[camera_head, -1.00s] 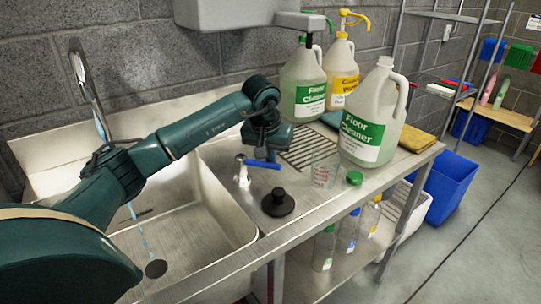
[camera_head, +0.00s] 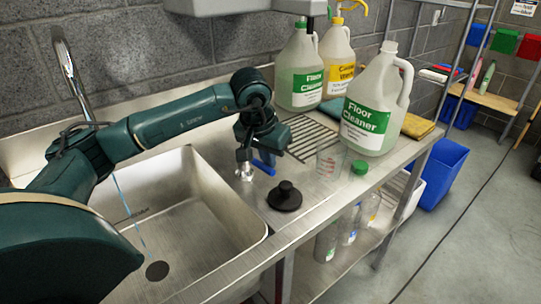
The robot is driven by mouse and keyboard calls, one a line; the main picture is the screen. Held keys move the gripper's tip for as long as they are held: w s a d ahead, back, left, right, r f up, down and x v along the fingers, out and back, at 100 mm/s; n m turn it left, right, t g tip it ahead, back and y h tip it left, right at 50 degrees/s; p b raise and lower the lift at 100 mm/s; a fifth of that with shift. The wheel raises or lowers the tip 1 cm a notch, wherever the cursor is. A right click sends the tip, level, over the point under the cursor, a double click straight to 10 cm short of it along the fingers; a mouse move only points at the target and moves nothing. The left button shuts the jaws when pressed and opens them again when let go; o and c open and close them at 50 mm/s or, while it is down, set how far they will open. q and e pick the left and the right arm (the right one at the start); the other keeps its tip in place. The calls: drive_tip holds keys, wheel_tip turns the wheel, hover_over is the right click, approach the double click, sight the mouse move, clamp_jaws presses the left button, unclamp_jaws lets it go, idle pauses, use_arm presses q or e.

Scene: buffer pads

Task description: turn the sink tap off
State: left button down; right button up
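The sink tap's curved metal spout (camera_head: 70,75) rises at the back left, and a thin stream of water (camera_head: 125,205) falls into the sink basin. The tap's valve (camera_head: 244,174) stands on the counter right of the basin, with a blue lever (camera_head: 264,167) pointing right and slightly forward. My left gripper (camera_head: 246,155) points down right at the valve, at its top and beside the lever. Its fingers are small and dark here, and I cannot tell whether they touch the lever or are open. My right gripper is not in view.
A black plug (camera_head: 285,196) lies in front of the valve. A clear measuring beaker (camera_head: 330,161) and a large floor cleaner jug (camera_head: 376,110) stand to the right. Another floor cleaner jug (camera_head: 299,75) stands behind, beyond the draining grooves. The sink basin (camera_head: 190,215) is empty apart from running water.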

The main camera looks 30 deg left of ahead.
use_arm(q)
drive_tip(key=shift+s, duration=0.35)
drive_tip(key=shift+s+f, duration=0.1)
idle(0.4)
drive_tip(key=v, duration=1.3)
